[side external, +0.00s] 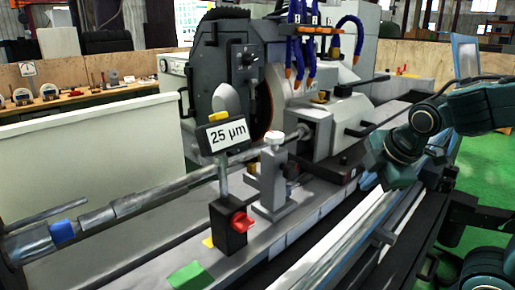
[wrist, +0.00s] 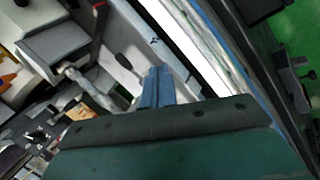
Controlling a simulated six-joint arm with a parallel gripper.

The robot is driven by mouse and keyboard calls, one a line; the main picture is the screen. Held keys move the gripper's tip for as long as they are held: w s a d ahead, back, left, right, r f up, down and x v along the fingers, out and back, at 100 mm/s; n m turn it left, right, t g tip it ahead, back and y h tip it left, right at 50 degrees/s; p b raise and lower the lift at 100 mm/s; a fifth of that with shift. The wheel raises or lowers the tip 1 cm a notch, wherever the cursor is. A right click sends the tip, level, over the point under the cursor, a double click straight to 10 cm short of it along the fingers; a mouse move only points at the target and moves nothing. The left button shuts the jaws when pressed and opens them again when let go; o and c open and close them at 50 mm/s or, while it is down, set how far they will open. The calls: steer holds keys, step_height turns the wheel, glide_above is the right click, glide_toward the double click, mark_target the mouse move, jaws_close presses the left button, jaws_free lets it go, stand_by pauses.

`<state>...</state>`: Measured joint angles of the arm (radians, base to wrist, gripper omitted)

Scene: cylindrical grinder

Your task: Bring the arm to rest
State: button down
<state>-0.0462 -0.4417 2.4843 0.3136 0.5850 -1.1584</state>
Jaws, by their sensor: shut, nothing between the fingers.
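My gripper (wrist: 157,74) shows in the wrist view as two narrow blue-grey fingers held together, with nothing between them. They stick out past the dark edge of the gripper body. In the side external view my dark green arm comes in from the right, and its wrist hangs over the front right of the cylindrical grinder (side external: 318,195). The fingers are hard to make out there. My gripper appears apart from the long shaft (side external: 150,196) and from the gauge stand with the "25 µm" display (side external: 228,135).
A red knob (side external: 242,222) sits low on the gauge stand. Blue coolant hoses (side external: 298,45) hang above the grinding wheel. A long rail (side external: 345,232) runs along the machine's front, below my wrist. Green floor (side external: 485,185) is open at the right. A wooden bench (side external: 85,97) stands behind left.

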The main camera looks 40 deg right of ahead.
steer(key=s+a+r+m+y, duration=0.2)
steer(key=s+a+m, duration=0.4)
steer(key=m, duration=0.5)
steer(key=shift+s+r+y, duration=0.3)
steer(key=shift+s+y, duration=0.2)
steer(key=shift+s, duration=0.25)
